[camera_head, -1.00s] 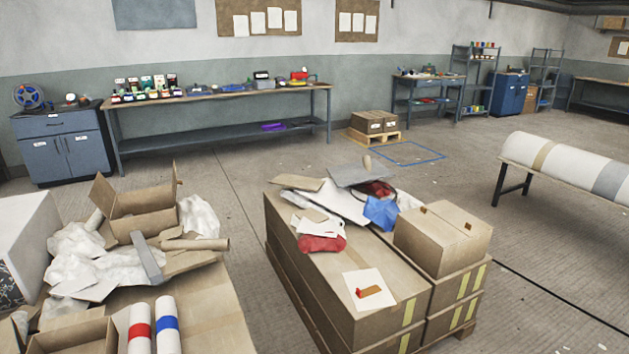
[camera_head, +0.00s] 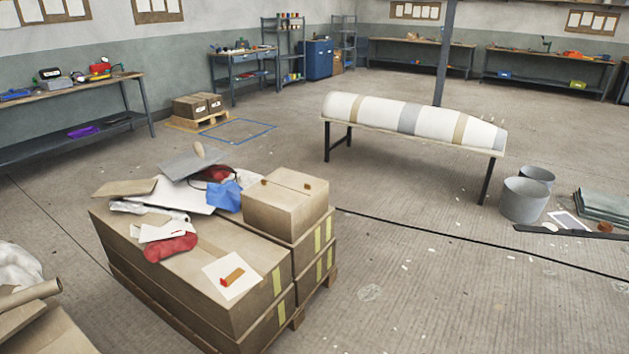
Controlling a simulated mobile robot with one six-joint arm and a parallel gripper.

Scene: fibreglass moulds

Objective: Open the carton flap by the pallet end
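A pallet (camera_head: 299,317) in the foreground bears stacked long cartons (camera_head: 190,270) with yellow tape strips at their right end. A smaller carton (camera_head: 286,207) sits on top at that end, with a seam along its top and two small brown tabs. Its top looks closed. A white sheet with a red and brown item (camera_head: 232,277) lies on the long carton in front of it. Another pallet (camera_head: 199,122) with small cartons (camera_head: 197,106) stands farther back by the blue floor outline. I cannot tell which carton the task means. My gripper is not in view.
Sheets, a blue cloth (camera_head: 228,196) and a red and white item (camera_head: 171,246) clutter the carton top. A long white mould (camera_head: 413,119) rests on a stand behind. Grey buckets (camera_head: 523,200) stand at right. Floor right of the pallet is mostly clear.

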